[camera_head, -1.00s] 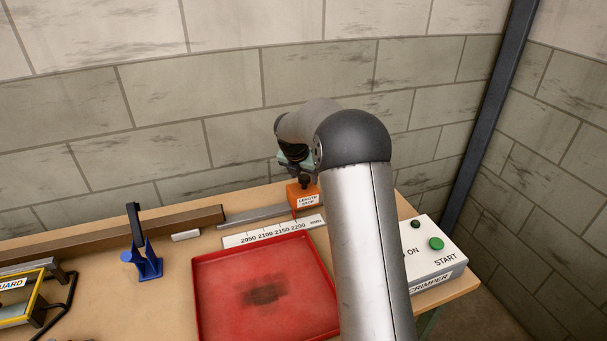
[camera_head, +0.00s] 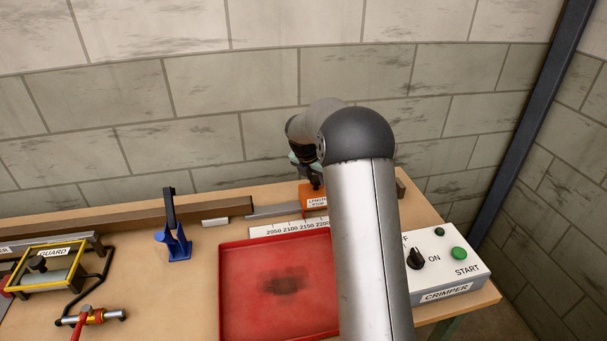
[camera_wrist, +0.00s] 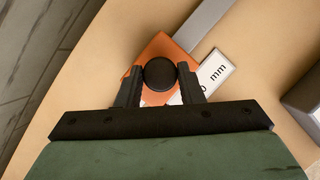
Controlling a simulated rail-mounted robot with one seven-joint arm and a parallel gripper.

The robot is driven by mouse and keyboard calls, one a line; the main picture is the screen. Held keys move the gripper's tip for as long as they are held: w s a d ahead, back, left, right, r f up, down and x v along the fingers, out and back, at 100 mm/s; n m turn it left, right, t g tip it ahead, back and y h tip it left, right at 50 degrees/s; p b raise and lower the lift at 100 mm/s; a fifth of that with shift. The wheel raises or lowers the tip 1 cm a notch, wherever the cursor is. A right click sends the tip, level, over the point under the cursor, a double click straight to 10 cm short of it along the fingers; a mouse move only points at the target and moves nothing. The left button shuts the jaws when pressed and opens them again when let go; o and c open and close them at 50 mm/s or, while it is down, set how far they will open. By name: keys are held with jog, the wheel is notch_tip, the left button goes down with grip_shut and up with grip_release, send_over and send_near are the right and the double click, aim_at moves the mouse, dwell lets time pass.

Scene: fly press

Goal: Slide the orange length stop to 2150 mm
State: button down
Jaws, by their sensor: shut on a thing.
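The orange length stop (camera_head: 312,200) sits on the grey rail (camera_head: 272,211) behind the white millimetre scale (camera_head: 262,231). Its lower left edge is near the 2150 label; the exact reading is too small to tell. My gripper (camera_wrist: 159,88) is shut on the stop's black knob (camera_wrist: 159,72), with one finger on each side. The orange body (camera_wrist: 145,58) shows around the knob in the wrist view. In the head view my arm hides the right end of the scale and most of my gripper.
A red tray (camera_head: 232,300) lies in front of the scale. A crimper control box (camera_head: 440,262) stands at the right. A blue stand (camera_head: 175,243), a small white block (camera_head: 215,222) and a yellow-framed guard (camera_head: 48,268) are to the left. A wall rises behind the bench.

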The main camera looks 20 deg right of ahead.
jog(key=c, duration=1)
grip_release()
jog(key=shift+d, duration=0.1)
jog(key=shift+r, duration=0.15)
jog(key=b+v, duration=0.1)
jog(key=v, duration=1.6)
jog(key=shift+r+b, duration=0.15)
jog(key=shift+b, duration=0.2)
jog(key=s+a+f+m+y, duration=0.1)
jog(key=s+a+f+m, duration=0.3)
jog(key=s+m, duration=0.4)
jog(key=s+a+f+m+g+y, duration=0.1)
jog(key=s+a+f+m, duration=0.3)
jog(key=s, duration=1.2)
jog(key=s+a+f+m+g+y, duration=0.1)
jog(key=s+a+f+m, duration=0.3)
jog(key=s+m, duration=0.8)
jog(key=shift+s+a+f+m+y, duration=0.25)
jog(key=shift+s+a+m+y, duration=0.15)
jog(key=shift+m, duration=0.2)
